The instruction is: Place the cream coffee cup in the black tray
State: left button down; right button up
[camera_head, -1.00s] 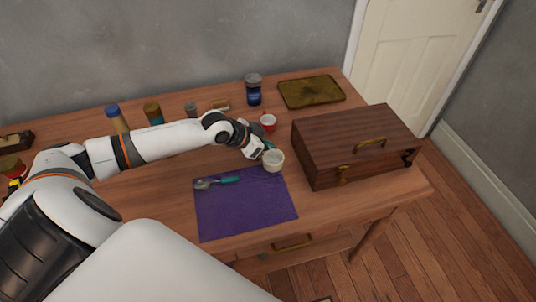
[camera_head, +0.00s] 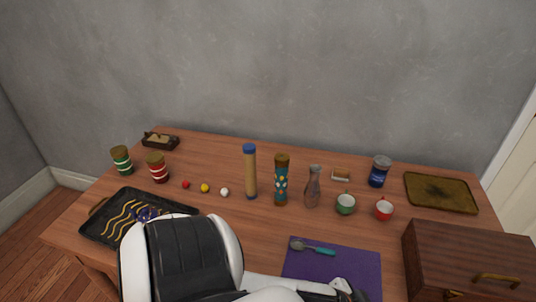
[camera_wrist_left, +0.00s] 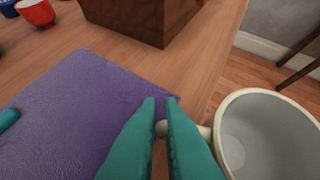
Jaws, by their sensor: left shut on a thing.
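The cream cup (camera_wrist_left: 265,135) shows large at the right of the left wrist view. The teal fingers of my left gripper (camera_wrist_left: 165,125) are shut on its handle. The cup is held beside the purple cloth, near the table's front edge. The head view does not show the cup; my left arm runs along its bottom edge. The black tray (camera_head: 88,230), with gold wavy lines, lies at the left end of the table. A dark blue-purple item (camera_head: 147,214) rests in it, and my arm stands in front of its right part. My right gripper is not in view.
The purple cloth (camera_head: 350,265) holds a teal-handled spoon (camera_head: 312,247). A green cup (camera_head: 345,204), a red cup (camera_head: 384,210), jars and tall containers stand behind. A wooden box (camera_head: 465,255) fills the right front.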

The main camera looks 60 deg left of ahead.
aim_at(121, 211)
jog(key=k+j+u, duration=0.1)
jog(key=k+j, duration=0.25)
jog(key=k, duration=0.15)
jog(key=k+j, duration=0.55)
jog(key=j, duration=0.15)
jog(key=k+j+u, duration=0.15)
jog(key=j, duration=0.2)
jog(key=k+j, duration=0.15)
jog(key=j, duration=0.2)
jog(key=k+j+u, duration=0.15)
jog(key=j, duration=0.2)
jog(key=k+j, duration=0.1)
jog(key=j, duration=0.25)
jog(key=i+j, duration=0.1)
jog(key=j, duration=0.15)
jog(key=j+u, duration=0.1)
jog(key=j, duration=0.2)
jog(key=i, duration=0.05)
